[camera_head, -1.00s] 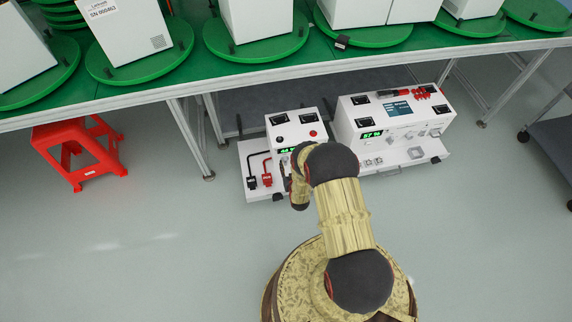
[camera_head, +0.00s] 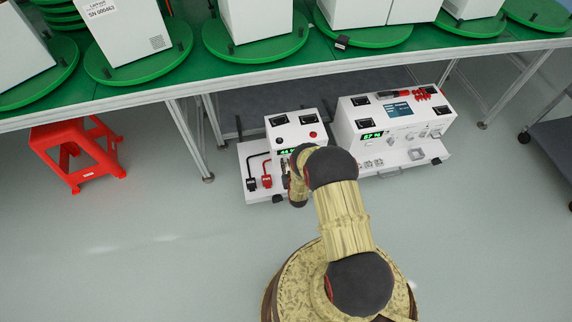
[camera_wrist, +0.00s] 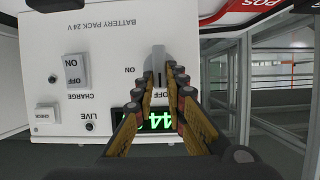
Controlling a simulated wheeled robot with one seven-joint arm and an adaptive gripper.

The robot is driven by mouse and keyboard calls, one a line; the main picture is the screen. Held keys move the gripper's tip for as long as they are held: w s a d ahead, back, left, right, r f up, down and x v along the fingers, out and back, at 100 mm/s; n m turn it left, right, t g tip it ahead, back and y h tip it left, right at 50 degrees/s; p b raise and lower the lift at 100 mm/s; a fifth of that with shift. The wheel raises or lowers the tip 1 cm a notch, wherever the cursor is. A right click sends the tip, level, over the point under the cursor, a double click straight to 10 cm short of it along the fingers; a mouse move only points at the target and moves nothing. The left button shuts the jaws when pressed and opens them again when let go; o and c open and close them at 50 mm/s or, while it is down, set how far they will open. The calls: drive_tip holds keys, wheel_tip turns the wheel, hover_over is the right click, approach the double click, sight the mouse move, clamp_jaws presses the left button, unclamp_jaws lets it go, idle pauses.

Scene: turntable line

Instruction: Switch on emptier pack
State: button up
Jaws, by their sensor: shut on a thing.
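The right pack (camera_head: 350,112) has a green display (camera_head: 371,135) that appears to read 57 %.
A charge rocker (camera_wrist: 76,69) and a check button (camera_wrist: 46,113) sit beside the switch. A red stool (camera_head: 80,160) stands left and a grey cart (camera_head: 553,145) right. The front floor is clear.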

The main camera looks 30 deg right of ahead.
clamp_jaws()
drive_tip(key=shift+d, duration=0.1)
drive_tip(key=shift+s+d+f+m+t+y, duration=0.1)
drive_tip(key=shift+d+f+m+t+y, duration=0.55)
drive_tip(key=shift+m, duration=1.6)
drive_tip(key=shift+s+d+f+m+t+y, duration=0.15)
drive_tip(key=shift+m+t+y, duration=0.95)
drive_tip(key=shift+m, duration=1.1)
drive_tip(key=shift+s+d+f+m+t+y, duration=0.1)
drive_tip(key=shift+d+f+m+t+y, duration=0.25)
drive_tip(key=shift+m+t+y, duration=1.25)
drive_tip(key=shift+m+g+h, duration=0.55)
drive_tip(key=shift+m+g, duration=0.3)
drive_tip(key=o, duration=0.6)
unclamp_jaws()
drive_tip(key=shift+c, duration=0.2)
drive_tip(key=shift+o, duration=0.5)
